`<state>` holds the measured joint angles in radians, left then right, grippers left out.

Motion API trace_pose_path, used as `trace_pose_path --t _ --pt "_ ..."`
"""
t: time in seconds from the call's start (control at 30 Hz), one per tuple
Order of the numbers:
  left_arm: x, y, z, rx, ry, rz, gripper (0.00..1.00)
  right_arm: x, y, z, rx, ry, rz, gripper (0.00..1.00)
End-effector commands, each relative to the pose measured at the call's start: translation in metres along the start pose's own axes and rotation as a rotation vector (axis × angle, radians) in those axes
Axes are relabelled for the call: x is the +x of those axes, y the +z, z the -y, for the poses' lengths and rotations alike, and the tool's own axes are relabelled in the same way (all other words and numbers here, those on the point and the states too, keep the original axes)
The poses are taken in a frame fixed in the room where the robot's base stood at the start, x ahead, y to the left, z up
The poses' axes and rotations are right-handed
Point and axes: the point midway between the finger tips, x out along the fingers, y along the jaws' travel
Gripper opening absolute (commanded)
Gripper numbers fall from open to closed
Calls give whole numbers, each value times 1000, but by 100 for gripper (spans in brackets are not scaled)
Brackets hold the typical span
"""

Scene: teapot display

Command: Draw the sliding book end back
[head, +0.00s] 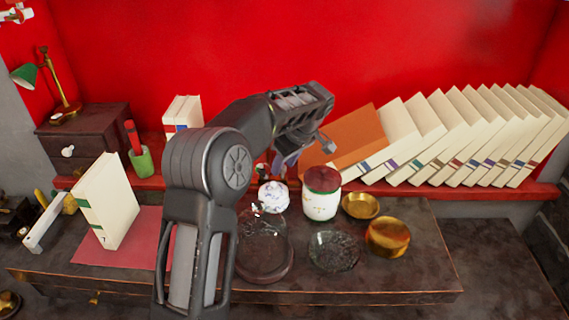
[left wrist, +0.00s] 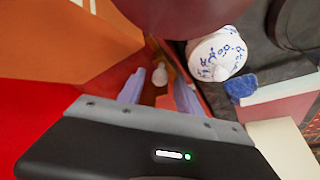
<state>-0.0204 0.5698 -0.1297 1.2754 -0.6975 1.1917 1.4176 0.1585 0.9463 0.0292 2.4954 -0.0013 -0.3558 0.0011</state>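An orange-brown board (head: 352,138) leans against the left end of a row of cream books (head: 480,135) on the red shelf. It also shows in the left wrist view (left wrist: 85,40). I cannot tell whether it is the book end or a book. My left gripper (head: 288,160) points down beside the board's lower left end, at the red shelf. In the left wrist view its two bluish fingers (left wrist: 158,98) stand apart, with a small pale knob (left wrist: 160,75) between or just beyond them. I cannot tell whether they touch it. My right gripper is not in view.
A white jar with a dark red lid (head: 322,200), a small white pot (head: 272,197), glass dishes (head: 333,252) and brass bowls (head: 388,236) stand below the gripper. A cream book (head: 108,203) stands at left on a red mat (head: 148,240). The table's right part is clear.

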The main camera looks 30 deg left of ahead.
Motion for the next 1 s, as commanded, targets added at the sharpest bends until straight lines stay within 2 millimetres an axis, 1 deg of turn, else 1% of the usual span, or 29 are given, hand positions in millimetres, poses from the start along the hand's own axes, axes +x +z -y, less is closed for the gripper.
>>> trace_pose_path --t 0.23,0.37,0.47,0.7,0.8,0.9,1.0 --pt "0 0 0 0 -1 0 43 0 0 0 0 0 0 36" --pt "-5 0 0 0 0 0 43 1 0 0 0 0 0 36" --pt "-16 0 -1 1 3 -1 43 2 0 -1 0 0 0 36" --pt "-55 1 -1 0 3 0 43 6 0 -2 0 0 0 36" --pt "-68 0 -1 -1 2 0 43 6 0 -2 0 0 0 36" --pt "-76 0 0 0 0 0 43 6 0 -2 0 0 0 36" --pt "-78 0 0 1 0 0 43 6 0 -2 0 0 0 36"
